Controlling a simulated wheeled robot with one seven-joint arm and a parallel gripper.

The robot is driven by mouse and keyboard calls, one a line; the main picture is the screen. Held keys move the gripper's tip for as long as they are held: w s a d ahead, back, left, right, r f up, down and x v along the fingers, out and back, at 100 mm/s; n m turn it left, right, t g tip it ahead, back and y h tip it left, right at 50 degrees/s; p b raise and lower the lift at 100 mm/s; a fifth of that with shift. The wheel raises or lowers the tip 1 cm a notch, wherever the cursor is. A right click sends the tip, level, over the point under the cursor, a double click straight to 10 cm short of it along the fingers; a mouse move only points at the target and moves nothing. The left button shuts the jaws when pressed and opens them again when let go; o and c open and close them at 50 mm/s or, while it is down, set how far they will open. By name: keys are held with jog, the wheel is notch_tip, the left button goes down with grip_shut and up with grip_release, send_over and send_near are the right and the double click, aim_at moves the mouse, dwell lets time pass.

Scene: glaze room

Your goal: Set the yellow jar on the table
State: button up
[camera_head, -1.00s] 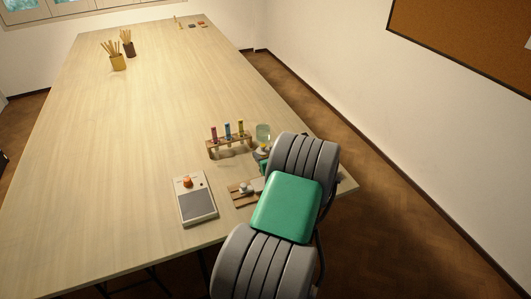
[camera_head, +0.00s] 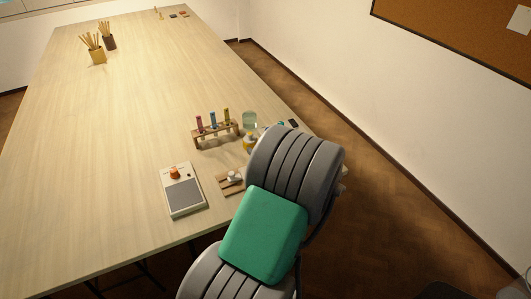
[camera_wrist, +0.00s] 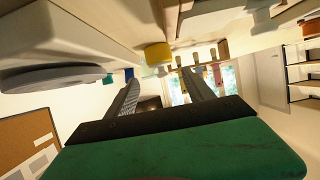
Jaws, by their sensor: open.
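The yellow jar (camera_head: 250,143) stands on the table (camera_head: 120,130), just right of the tube rack and in front of a glass beaker, partly beside my arm. In the wrist view, which is upside down, the yellow jar (camera_wrist: 157,54) shows beyond my fingertips, roughly in line with the gap between them. My gripper (camera_wrist: 160,76) is open with nothing between its fingers. In the head view my arm hides the gripper.
A rack (camera_head: 217,135) with coloured tubes and a clear beaker (camera_head: 250,120) stand near the jar. A scale-like device with an orange knob (camera_head: 184,192) and a small wooden board (camera_head: 231,182) lie in front.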

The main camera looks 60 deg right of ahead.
jog(key=v, duration=0.3)
jog(key=w+a+y, duration=0.1)
jog(key=w+a, duration=0.1)
jog(key=w+a+n+y, duration=0.1)
jog(key=w+a, duration=0.1)
jog(key=w+a+r+n+y, duration=0.1)
jog(key=w+a, duration=0.1)
jog(key=w, duration=0.1)
jog(key=shift+a, duration=0.3)
jog(key=w+a+r+n+g+y, duration=0.2)
jog(key=w+a+g, duration=0.1)
jog(key=a, duration=0.9)
jog(key=w+a+r+n+g+y, duration=0.2)
jog(key=a, duration=1)
jog(key=s+a+r+g, duration=0.2)
jog(key=s+a, duration=0.5)
jog(key=a, duration=0.4)
jog(key=shift+s+a+r, duration=0.3)
jog(key=shift+s+r, duration=0.05)
jog(key=shift+r, duration=0.5)
